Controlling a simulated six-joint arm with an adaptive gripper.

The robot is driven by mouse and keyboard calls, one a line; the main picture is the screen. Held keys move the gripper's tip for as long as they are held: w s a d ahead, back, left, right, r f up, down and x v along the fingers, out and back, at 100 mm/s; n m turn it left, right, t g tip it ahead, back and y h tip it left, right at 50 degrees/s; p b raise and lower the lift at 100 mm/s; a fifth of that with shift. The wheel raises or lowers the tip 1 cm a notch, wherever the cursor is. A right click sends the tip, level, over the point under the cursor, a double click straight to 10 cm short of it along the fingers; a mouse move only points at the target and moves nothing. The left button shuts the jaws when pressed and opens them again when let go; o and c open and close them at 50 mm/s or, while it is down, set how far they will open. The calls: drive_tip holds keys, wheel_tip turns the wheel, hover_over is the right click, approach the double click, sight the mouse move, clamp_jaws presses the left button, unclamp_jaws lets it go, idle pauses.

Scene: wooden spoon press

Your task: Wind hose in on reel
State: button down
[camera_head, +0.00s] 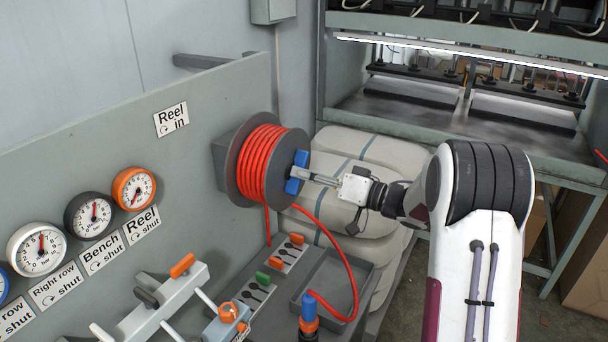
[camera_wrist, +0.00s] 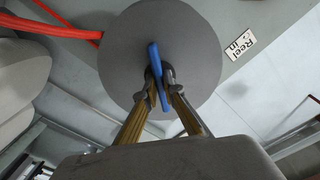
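The grey reel (camera_head: 240,170) stands out from the grey panel, with several turns of red hose (camera_head: 262,165) wound on it. A blue handle (camera_head: 301,157) crosses the centre of its outer face; the wrist view also shows the handle (camera_wrist: 153,56). My gripper (camera_head: 299,173) reaches the reel from the right. In the wrist view its two fingers (camera_wrist: 158,78) close on both sides of the blue bar. The free hose hangs below the reel and loops through a grey tray to an orange and blue end piece (camera_head: 309,315).
A "Reel in" label (camera_head: 171,119) with a turning arrow is on the panel. Gauges, including the orange-rimmed "Reel" gauge (camera_head: 134,189), line the panel. Levers (camera_head: 183,266) stand at lower left. Pale strapped bales (camera_head: 375,150) lie behind the reel, below the press (camera_head: 450,110).

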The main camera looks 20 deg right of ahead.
drive_tip(key=shift+m, duration=9.4)
drive_tip(key=shift+f, duration=0.15)
drive_tip(key=shift+s, duration=0.1)
drive_tip(key=c, duration=2.1)
unclamp_jaws()
drive_tip(key=shift+c, duration=0.2)
